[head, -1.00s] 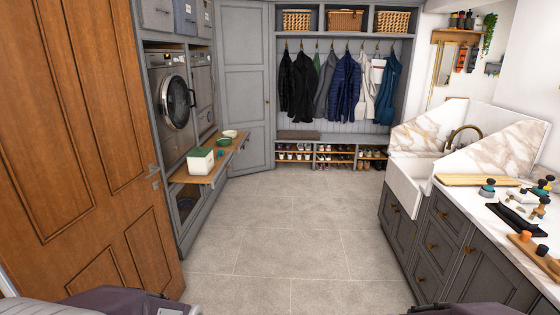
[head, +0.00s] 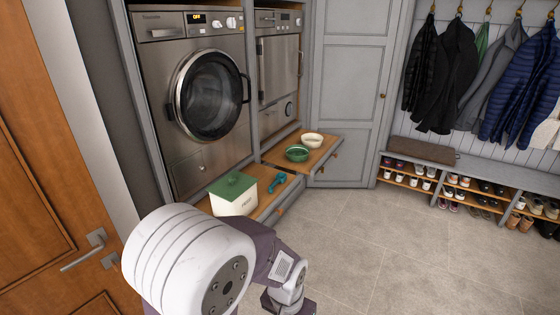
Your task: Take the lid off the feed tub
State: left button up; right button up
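The feed tub (head: 234,204) is a cream box with dark lettering on its front. It stands on a pulled-out wooden shelf below the washing machine. Its green lid (head: 232,185) with a small knob is on top of it. One of my arms rises in front of the tub from the bottom of the head view and hides part of the shelf. The fingers of both my grippers are out of view.
A teal scoop (head: 277,182) lies right of the tub. A green bowl (head: 297,153) and a cream bowl (head: 312,140) sit on a second pulled-out shelf (head: 326,152). The wooden door (head: 45,220) is at left. The tiled floor (head: 400,250) is clear at right.

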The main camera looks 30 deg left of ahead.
aim_at(232, 187)
jog(key=i+u, duration=0.2)
jog(key=i, duration=0.35)
jog(key=i+l+u, duration=0.25)
jog(key=i, duration=0.25)
jog(key=i+l+u, duration=0.2)
jog(key=i, duration=0.35)
jog(key=i+u, duration=0.15)
jog(key=u, duration=0.3)
jog(key=i+l+u, duration=0.1)
jog(key=u, duration=0.35)
jog(key=i+l+u, duration=0.15)
jog(key=u, duration=0.3)
jog(key=i+l+u, duration=0.15)
jog(key=u, duration=0.3)
jog(key=i+l+u, duration=0.1)
jog(key=l+u, duration=0.15)
jog(key=u, duration=0.2)
jog(key=l+u, duration=0.2)
jog(key=u, duration=0.25)
jog(key=l+u, duration=0.3)
jog(key=u, duration=0.15)
jog(key=i, duration=0.05)
